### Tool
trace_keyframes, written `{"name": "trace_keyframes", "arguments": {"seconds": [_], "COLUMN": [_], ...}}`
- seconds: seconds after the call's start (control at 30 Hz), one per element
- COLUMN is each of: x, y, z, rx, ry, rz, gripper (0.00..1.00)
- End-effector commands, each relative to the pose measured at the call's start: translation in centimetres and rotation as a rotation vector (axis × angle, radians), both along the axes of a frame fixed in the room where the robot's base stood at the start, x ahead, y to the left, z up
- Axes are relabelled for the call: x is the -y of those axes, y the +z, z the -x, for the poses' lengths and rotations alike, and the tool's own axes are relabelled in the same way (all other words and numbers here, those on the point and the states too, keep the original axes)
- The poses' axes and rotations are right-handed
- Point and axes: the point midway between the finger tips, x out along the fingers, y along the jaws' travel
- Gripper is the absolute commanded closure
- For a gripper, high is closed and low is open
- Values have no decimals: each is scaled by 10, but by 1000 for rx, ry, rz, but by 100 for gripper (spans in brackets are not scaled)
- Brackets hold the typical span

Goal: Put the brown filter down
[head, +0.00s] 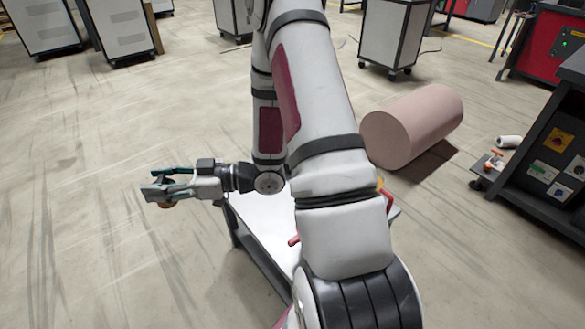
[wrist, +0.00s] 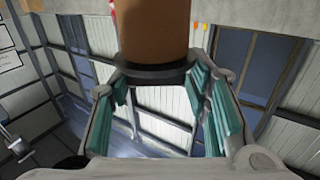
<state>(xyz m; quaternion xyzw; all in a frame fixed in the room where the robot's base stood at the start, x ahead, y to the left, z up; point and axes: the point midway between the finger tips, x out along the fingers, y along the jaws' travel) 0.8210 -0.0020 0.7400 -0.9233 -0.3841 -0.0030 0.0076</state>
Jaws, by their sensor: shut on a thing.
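The brown filter (wrist: 154,28) is a brown cylinder with a black ring at its near end, between my finger pads in the wrist view. Its far end is cut off by the top edge. My gripper (wrist: 156,80) is shut on it, with teal pads on both sides. In the head view my gripper (head: 154,182) reaches out to the left, above bare floor and left of the white table. Only a small brown bit of the filter (head: 166,205) shows under the fingers there; the rest is hidden.
The low white table (head: 250,222) is partly hidden behind my arm, with small red parts near its edges. A large pinkish cylinder (head: 422,120) lies on the floor to the right. A dark workbench (head: 545,125) stands at far right. The floor at left is clear.

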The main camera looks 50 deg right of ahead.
Motion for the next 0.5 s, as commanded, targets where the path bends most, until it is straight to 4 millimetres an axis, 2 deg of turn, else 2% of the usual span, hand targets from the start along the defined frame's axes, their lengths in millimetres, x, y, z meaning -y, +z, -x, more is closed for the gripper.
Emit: {"name": "trace_keyframes", "arguments": {"seconds": [0.03, 0.17, 0.27, 0.37, 0.47, 0.5], "x": [1, 3, 16, 43, 86, 106], "y": [-19, -43, -62, -79, -93, -97], "z": [5, 19, 19, 6, -16, -25], "rx": [0, 2, 2, 2, 2, 2], "ry": [16, 56, 40, -34, -163, -222], "rz": [1, 7, 10, 12, 14, 16], "gripper": [85, 85, 85, 85, 85, 85]}}
